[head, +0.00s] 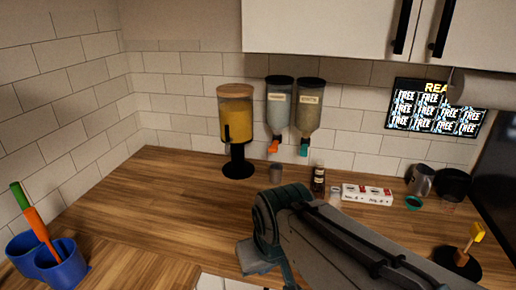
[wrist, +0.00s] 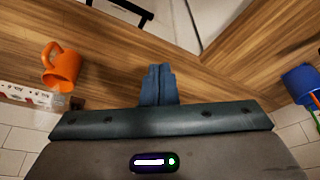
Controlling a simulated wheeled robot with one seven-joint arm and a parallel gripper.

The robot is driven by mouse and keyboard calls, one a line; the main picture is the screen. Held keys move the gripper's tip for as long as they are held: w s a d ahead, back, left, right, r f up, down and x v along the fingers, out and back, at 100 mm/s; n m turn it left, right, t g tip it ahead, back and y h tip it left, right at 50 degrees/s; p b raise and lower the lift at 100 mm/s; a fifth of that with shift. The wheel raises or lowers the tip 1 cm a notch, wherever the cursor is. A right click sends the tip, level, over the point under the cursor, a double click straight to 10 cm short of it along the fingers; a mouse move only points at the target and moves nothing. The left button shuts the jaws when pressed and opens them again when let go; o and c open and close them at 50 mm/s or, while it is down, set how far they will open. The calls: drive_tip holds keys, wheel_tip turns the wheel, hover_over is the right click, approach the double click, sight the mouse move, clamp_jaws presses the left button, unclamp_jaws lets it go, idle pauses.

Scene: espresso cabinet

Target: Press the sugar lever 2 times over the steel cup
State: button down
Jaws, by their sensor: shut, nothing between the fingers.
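Two dispensers hang on the tiled wall in the head view. The left one (head: 279,105) has pale contents and an orange lever (head: 272,147). The right one (head: 308,108) has tan contents and a green lever (head: 303,150). Their labels are too small to read, so I cannot tell which holds sugar. My gripper is shut and empty in the wrist view (wrist: 158,85), over the counter. In the head view its hand is in front of the cup, well apart from the levers; its fingertips are not clear.
A juice dispenser (head: 236,130) stands left of the cup. A dark bottle (head: 319,181) and white box (head: 367,194) are to the right. Blue cups (head: 62,262) stand at front left. An orange mug (wrist: 62,68) shows in the wrist view.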

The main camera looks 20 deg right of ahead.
wheel_tip(320, 180, up, 11)
drive_tip(key=m+t+p, duration=0.4)
drive_tip(key=m+t, duration=0.2)
drive_tip(key=m, duration=0.3)
hover_over(274, 149)
drive_tip(key=shift+d+f, duration=0.1)
wheel_tip(274, 149, down, 9)
drive_tip(key=b, duration=0.7)
